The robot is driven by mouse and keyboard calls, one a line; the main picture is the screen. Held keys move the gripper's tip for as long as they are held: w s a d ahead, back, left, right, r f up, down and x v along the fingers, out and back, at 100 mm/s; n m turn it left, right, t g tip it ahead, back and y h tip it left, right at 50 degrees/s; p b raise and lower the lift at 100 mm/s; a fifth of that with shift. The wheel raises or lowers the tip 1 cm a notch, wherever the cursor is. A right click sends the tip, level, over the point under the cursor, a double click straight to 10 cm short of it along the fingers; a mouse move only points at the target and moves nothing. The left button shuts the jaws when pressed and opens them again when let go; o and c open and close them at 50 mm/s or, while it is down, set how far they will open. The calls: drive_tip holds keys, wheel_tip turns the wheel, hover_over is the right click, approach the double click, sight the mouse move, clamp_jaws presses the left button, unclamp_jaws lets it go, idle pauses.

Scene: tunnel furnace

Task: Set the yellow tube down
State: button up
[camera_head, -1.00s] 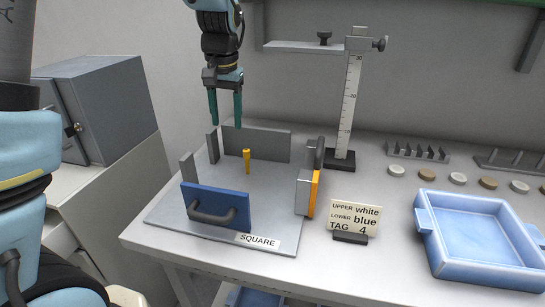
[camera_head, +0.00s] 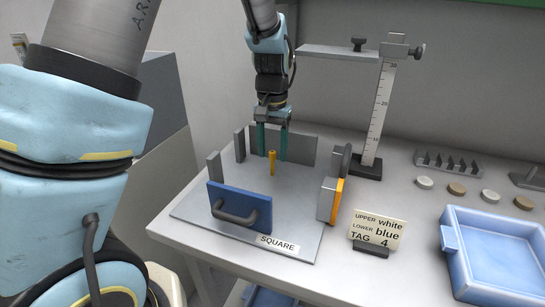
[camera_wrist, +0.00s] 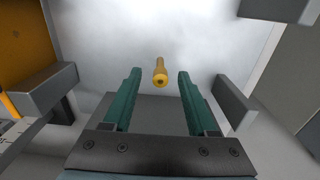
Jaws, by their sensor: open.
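The yellow tube (camera_head: 272,162) stands upright on the grey base plate (camera_head: 300,205) of the fixture marked SQUARE. In the wrist view the tube (camera_wrist: 160,72) shows between and just beyond the tips of the open fingers (camera_wrist: 158,75). It touches neither finger there. A clear gap lies on both sides of it.
Grey walls, a blue panel with a handle (camera_head: 240,208) and an orange-faced block (camera_head: 330,200) surround the plate. A ruler stand (camera_head: 380,115) is behind right. A sign (camera_head: 376,231), several round discs and a blue tray (camera_head: 500,285) lie to the right.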

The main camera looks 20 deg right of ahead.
drive_tip(key=shift+f, duration=0.6)
clamp_jaws()
